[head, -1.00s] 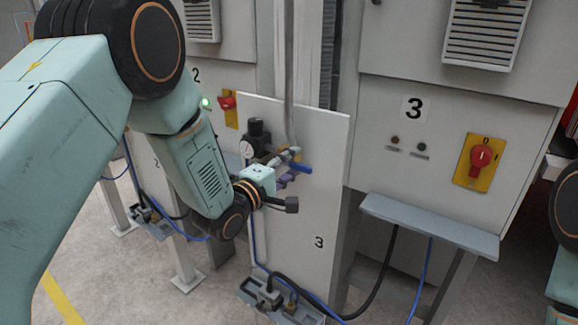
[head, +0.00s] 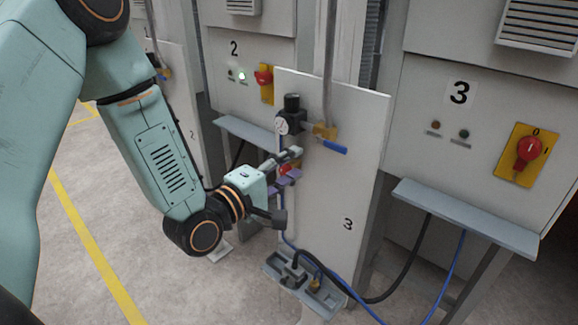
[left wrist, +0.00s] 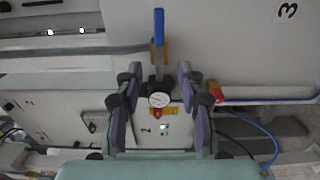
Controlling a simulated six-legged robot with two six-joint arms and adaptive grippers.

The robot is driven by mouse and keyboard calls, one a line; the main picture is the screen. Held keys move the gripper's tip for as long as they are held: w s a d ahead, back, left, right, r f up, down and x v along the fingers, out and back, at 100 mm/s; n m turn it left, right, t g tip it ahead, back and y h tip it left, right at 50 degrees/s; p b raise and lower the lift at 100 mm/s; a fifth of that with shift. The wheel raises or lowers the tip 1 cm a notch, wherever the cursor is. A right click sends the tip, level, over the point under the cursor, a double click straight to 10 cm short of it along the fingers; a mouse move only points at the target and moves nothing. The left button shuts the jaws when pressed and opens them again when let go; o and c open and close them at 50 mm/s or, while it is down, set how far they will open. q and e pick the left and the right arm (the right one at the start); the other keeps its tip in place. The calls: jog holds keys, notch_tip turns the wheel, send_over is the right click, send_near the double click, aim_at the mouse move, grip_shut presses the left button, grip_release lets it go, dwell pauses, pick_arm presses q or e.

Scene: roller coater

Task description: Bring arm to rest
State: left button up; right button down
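My left gripper (head: 286,186) is in the middle of the head view, in front of the white panel marked 3 (head: 340,190). The lever also shows in the left wrist view (left wrist: 158,28), beyond the fingertips. My right gripper is not in view.
A red knob (left wrist: 218,95) is close beside the fingers in the picture. Cabinet 3 has a red switch (head: 528,151) and a grey shelf (head: 465,215) at right. Hoses hang below. Open floor with a yellow line (head: 90,240) lies at left.

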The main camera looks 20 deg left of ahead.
pick_arm(q)
jog(key=shift+s, duration=0.15)
jog(key=shift+s+a+r, duration=0.1)
jog(key=shift+s+r, duration=0.05)
jog(key=shift+s, duration=0.05)
jog(key=shift+w, duration=0.15)
jog(key=s+a+f+m+g+y+b, duration=0.1)
jog(key=s+f+m+g+y+b, duration=0.25)
jog(key=f, duration=0.85)
jog(key=s+a+f+m+g+y+b, duration=0.15)
jog(key=s+f+m+g, duration=0.45)
jog(key=f, duration=0.7)
jog(key=s+f+m+g+b, duration=0.2)
jog(key=s+f+b, duration=0.3)
jog(key=s+f, duration=0.6)
jog(key=s+f+m+g+y+b, duration=0.1)
jog(key=s+f+g+b, duration=0.4)
jog(key=s+f, duration=0.6)
jog(key=s+m+b, duration=0.1)
jog(key=s, duration=0.2)
jog(key=shift+s+f, duration=0.25)
jog(key=shift+s, duration=0.05)
